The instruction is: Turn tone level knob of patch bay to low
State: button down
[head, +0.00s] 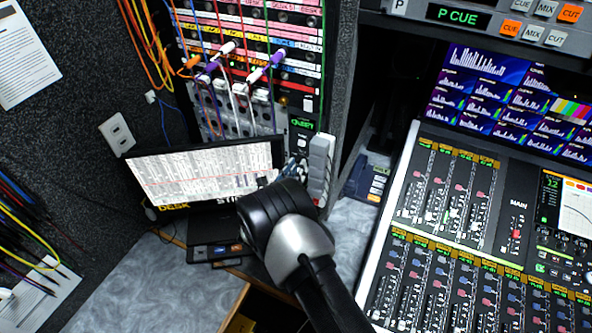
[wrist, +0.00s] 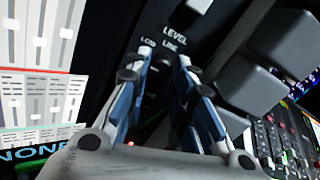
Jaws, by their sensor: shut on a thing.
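The patch bay (head: 262,62) stands at the back in the head view, with rows of jacks and labelled strips. Its dark panel with a green display (head: 302,123) is at its lower right. In the wrist view the panel lettering reads LEVEL (wrist: 175,34), with LOW (wrist: 148,43) and LINE (wrist: 170,44) under it. My gripper (wrist: 163,62) reaches to the panel just below this lettering, its two blue-and-grey fingers shut on the tone level knob. The knob is dark and mostly hidden between the fingers, so its pointer cannot be read. In the head view my arm hides it.
A monitor (head: 207,172) stands left of my gripper. Grey block-shaped buttons (head: 320,165) sit close on its right; large grey blocks also show in the wrist view (wrist: 240,85). A mixing console (head: 480,235) fills the right. Patch cords (head: 240,75) hang above.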

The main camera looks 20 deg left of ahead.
jog(key=n+b, duration=0.2)
jog(key=n, duration=1.5)
jog(key=shift+r+n+b, duration=0.1)
jog(key=shift+n+b, duration=0.2)
jog(key=shift+n, duration=0.3)
dwell(0.4)
jog(key=c, duration=1.7)
grip_release()
jog(key=shift+o, duration=0.2)
jog(key=shift+s, duration=0.15)
